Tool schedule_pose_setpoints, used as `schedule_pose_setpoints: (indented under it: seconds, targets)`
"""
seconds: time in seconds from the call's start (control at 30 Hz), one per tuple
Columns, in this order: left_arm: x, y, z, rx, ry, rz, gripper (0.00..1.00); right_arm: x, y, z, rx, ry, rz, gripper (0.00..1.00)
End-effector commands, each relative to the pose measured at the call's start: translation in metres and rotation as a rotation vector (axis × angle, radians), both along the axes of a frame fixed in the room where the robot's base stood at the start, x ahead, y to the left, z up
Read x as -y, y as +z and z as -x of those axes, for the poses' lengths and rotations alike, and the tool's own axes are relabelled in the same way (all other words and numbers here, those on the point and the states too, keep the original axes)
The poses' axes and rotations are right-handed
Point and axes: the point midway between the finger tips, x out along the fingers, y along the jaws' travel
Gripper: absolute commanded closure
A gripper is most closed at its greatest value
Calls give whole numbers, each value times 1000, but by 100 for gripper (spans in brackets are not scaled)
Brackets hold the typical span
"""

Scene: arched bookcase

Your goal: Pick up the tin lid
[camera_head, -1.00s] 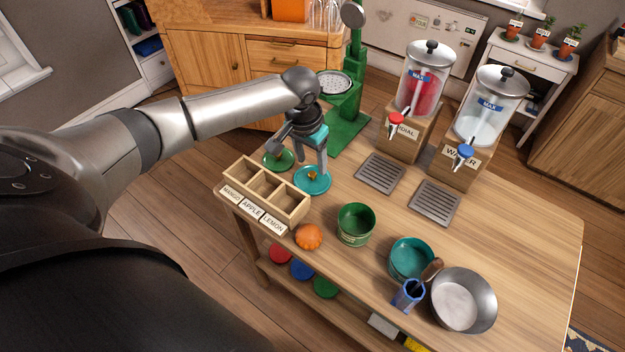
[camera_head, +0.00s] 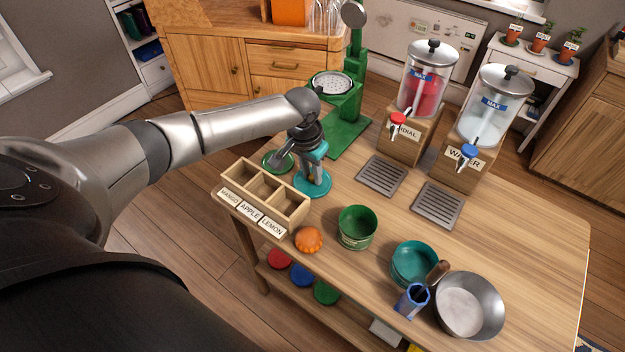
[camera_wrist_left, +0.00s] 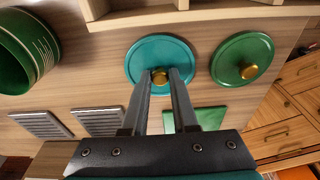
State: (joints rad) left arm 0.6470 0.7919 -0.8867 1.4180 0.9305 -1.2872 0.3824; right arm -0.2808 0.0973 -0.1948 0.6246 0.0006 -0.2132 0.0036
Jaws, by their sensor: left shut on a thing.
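The teal tin lid (camera_head: 318,187) lies flat on the table beside the divided wooden box. In the left wrist view the teal lid (camera_wrist_left: 162,54) is a round disc with a brass knob at its middle. My left gripper (camera_head: 312,183) is over it, fingers pointing down. The left wrist view shows the fingertips (camera_wrist_left: 160,76) shut on the knob. A green lid (camera_head: 277,161) lies next to it, and its brass knob shows in the left wrist view (camera_wrist_left: 242,60). A teal tin (camera_head: 411,263) and a green tin (camera_head: 357,227) stand open on the table. My right gripper is not in view.
The labelled wooden box (camera_head: 264,195) is close to the gripper. A green press (camera_head: 349,100) stands behind it. Two drink dispensers (camera_head: 427,85) stand at the back right. A pumpkin (camera_head: 309,240) and a metal bowl (camera_head: 469,306) are nearer the front.

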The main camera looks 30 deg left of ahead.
Motion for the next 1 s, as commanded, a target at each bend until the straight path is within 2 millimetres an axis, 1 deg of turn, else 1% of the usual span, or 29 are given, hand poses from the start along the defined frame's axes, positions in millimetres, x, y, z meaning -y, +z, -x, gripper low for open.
schedule_pose_setpoints:
  seconds: [0.03, 0.13, 0.17, 0.57, 0.67, 0.77, 0.87, 0.97, 1.0]
  targets:
    - [0, 0, 0, 0, 0, 0, 87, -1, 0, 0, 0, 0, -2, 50]
    - [0, 0, 0, 0, 0, 0, 98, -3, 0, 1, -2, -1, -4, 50]
    - [0, 0, 0, 0, 0, 0, 100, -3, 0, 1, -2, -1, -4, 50]
    - [0, 0, 0, 0, 0, 0, 100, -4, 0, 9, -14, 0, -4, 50]
    - [0, 3, 0, 1, 0, 0, 100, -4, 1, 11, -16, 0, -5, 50]
    - [0, 14, -1, 3, 0, 1, 100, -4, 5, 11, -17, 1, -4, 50]
    - [0, 34, -1, 4, -1, 0, 100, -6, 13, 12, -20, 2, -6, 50]
    - [0, 61, -1, 5, -2, -1, 100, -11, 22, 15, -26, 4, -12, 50]
    - [0, 74, -2, 6, -1, 0, 100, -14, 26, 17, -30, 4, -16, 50]
